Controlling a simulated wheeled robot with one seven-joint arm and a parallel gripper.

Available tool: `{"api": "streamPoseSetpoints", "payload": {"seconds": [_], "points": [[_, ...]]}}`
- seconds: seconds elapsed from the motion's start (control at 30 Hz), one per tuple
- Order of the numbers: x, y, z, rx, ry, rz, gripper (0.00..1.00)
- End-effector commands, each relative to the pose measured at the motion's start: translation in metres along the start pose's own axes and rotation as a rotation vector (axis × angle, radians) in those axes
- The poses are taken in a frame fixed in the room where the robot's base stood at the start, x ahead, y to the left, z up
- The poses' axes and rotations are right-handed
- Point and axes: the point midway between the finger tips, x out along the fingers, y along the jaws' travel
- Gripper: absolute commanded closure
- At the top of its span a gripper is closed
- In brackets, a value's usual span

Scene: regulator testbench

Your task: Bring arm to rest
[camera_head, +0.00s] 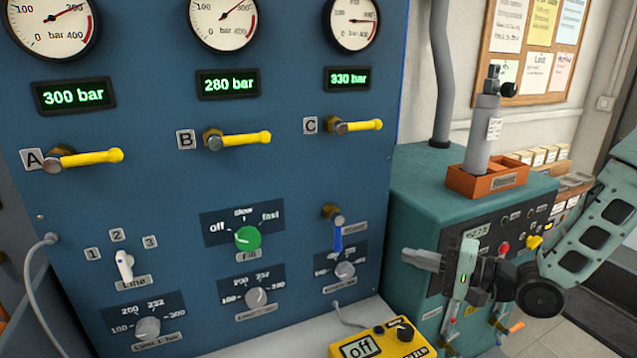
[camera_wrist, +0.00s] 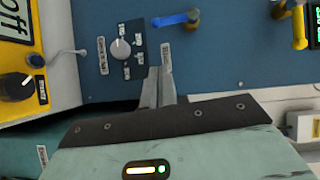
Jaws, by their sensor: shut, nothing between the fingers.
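My gripper (camera_head: 410,257) is at the right in the head view, its fingers pointing left toward the blue panel (camera_head: 180,210). In the wrist view the two fingers (camera_wrist: 160,74) are together, with nothing between them. They overlap the lower edge of the panel in that view, near a grey knob (camera_wrist: 121,48) and a blue-handled valve (camera_wrist: 176,19). I see no contact with the panel, though the exact gap cannot be told. My arm comes in from the right edge of the head view, bent at the wrist.
A teal cabinet (camera_head: 415,185) stands behind my gripper, with an orange tray (camera_head: 460,182) holding a grey cylinder (camera_head: 482,135). A yellow box (camera_head: 370,345) reading "off" lies on the bench below. Yellow valve handles A (camera_head: 90,157), B (camera_head: 240,140) and C (camera_head: 360,126) stick out from the panel.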

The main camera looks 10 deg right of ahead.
Motion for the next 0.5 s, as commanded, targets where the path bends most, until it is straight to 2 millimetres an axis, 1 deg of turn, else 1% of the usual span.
{"api": "streamPoseSetpoints", "payload": {"seconds": [0.03,0.1,0.2,0.23,0.37,0.47,0.5], "points": [[0.011,0.001,0.007,-0.066,-0.016,0.070,1.00],[0.025,0.009,0.017,-0.190,-0.036,0.210,1.00],[0.039,0.016,0.035,-0.398,-0.083,0.438,1.00],[0.040,0.018,0.041,-0.457,-0.101,0.504,1.00],[0.036,0.015,0.072,-0.684,-0.209,0.763,1.00],[0.021,0.005,0.104,-0.820,-0.323,0.929,1.00],[0.013,0.000,0.119,-0.863,-0.378,0.986,1.00]]}}
